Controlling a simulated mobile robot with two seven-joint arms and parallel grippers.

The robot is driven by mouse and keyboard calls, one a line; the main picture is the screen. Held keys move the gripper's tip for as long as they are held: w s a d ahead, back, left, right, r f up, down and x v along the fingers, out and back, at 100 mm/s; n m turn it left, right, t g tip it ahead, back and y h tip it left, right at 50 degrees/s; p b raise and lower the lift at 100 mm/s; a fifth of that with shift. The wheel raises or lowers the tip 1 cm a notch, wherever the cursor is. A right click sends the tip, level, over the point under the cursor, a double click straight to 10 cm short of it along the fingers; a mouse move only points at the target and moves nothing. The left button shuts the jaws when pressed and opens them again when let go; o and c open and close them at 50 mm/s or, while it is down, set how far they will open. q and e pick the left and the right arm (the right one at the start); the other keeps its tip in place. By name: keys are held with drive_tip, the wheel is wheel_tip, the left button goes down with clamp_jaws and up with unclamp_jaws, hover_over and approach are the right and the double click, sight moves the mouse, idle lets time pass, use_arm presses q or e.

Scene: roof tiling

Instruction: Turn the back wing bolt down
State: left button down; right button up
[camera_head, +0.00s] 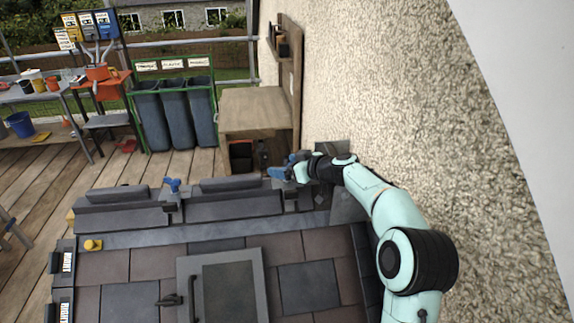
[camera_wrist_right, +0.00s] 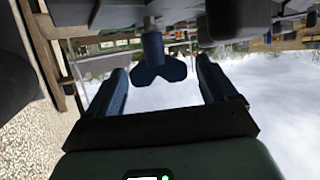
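A blue wing bolt (camera_head: 172,185) stands upright on the roof ridge, between the two dark ridge tiles, in the head view. My right gripper (camera_head: 279,172) is at the ridge's far right end, close to the rough wall. In the right wrist view a blue wing bolt (camera_wrist_right: 157,62) shows ahead, between the two blue fingers of my right gripper (camera_wrist_right: 162,68). The fingers are open, with a visible gap on each side of the bolt's wings. In the head view this bolt cannot be made out beside the gripper. My left gripper is not in view.
Ridge tiles (camera_head: 235,200) lie along the top of the tiled roof (camera_head: 325,245). A roof window (camera_head: 228,290) is in the slope. The pebbled wall (camera_head: 370,90) stands close to my right arm. A wooden bench (camera_head: 255,105) and blue bins (camera_head: 178,115) stand behind the roof.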

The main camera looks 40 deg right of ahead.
drive_tip(key=c, duration=0.9)
